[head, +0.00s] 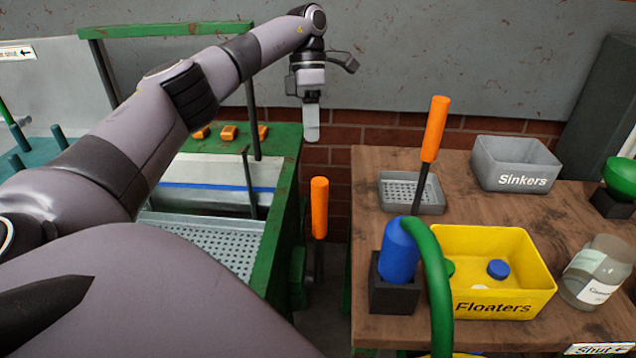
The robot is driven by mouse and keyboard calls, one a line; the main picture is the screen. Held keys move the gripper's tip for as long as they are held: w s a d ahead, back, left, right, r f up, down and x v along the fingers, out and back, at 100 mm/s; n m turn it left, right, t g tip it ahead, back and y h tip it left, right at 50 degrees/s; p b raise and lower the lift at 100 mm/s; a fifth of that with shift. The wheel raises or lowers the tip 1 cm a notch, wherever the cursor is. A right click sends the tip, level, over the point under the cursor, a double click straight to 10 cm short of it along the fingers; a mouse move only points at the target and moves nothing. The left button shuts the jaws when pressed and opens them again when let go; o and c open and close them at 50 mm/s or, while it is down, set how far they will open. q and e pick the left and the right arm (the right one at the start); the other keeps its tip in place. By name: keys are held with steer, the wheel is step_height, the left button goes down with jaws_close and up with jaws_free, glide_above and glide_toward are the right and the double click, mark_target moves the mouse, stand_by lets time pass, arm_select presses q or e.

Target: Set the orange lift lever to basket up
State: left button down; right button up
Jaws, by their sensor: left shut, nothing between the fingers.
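An orange-handled lever (319,207) on a dark rod stands nearly upright beside the right side of the green frame (283,235). A second orange handle (434,130) on a dark rod rises, tilted slightly right, over the wooden table; the foot of its rod is hidden behind a blue bottle. I cannot tell from markings which is the lift lever. My left gripper (311,122) is shut and empty, pointing down in the air. In the picture it is above the first orange handle and apart from it. My right gripper is not in view.
The wooden table (390,165) holds a small perforated grey basket (428,207), a grey Sinkers bin (510,184), a yellow Floaters bin (520,270), the blue bottle (398,250) with a green hose (437,270), and a clear jar (597,265). Orange blocks (229,132) lie on the green machine.

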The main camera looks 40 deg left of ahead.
mark_target(316, 189)
arm_select(q)
steer(key=shift+s+d+f+b, duration=0.35)
steer(key=shift+s+d+f, duration=0.55)
steer(key=shift+f, duration=0.65)
steer(key=shift+s+d+f+b, duration=0.35)
steer(key=shift+s+d+f, duration=0.35)
steer(key=shift+d+f, duration=0.65)
steer(key=shift+s+d+f+b, duration=0.35)
steer(key=shift+s+d+f, duration=0.45)
steer(key=shift+f, duration=0.95)
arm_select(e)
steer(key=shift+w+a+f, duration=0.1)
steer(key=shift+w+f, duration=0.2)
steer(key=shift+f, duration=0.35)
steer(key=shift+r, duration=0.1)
